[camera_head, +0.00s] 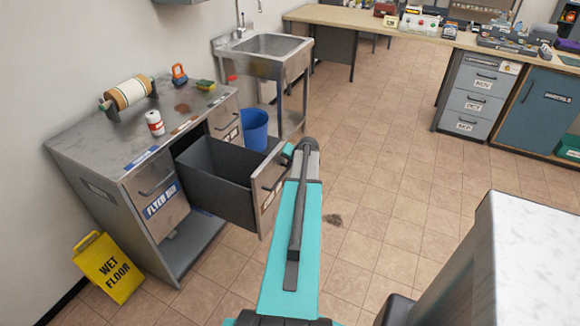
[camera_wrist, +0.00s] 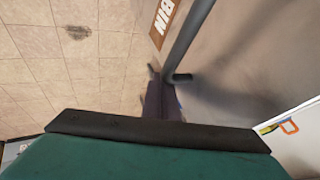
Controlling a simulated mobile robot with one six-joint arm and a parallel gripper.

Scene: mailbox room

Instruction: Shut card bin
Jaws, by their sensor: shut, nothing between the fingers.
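The card bin (camera_head: 215,165) is a dark, deep drawer pulled well out of the metal cabinet on the left, and it looks empty. Its grey front panel (camera_head: 266,192) faces right, with a label partly hidden by my arm. In the wrist view the front panel (camera_wrist: 260,60) fills the right side, with a label (camera_wrist: 163,18) reading "BIN" and a grey bar handle (camera_wrist: 193,32). My gripper (camera_wrist: 164,80) is shut and empty beside the lower end of the handle. I cannot tell whether it touches. In the head view my arm hides the fingertips.
A closed "FLYER" drawer (camera_head: 157,194) is in the same cabinet (camera_head: 95,142). A yellow wet-floor sign (camera_head: 106,266) stands at front left. A blue bucket (camera_head: 254,127) and a sink (camera_head: 266,45) are behind the bin. A pale-topped counter (camera_head: 535,250) is at front right. Tiled floor between is open.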

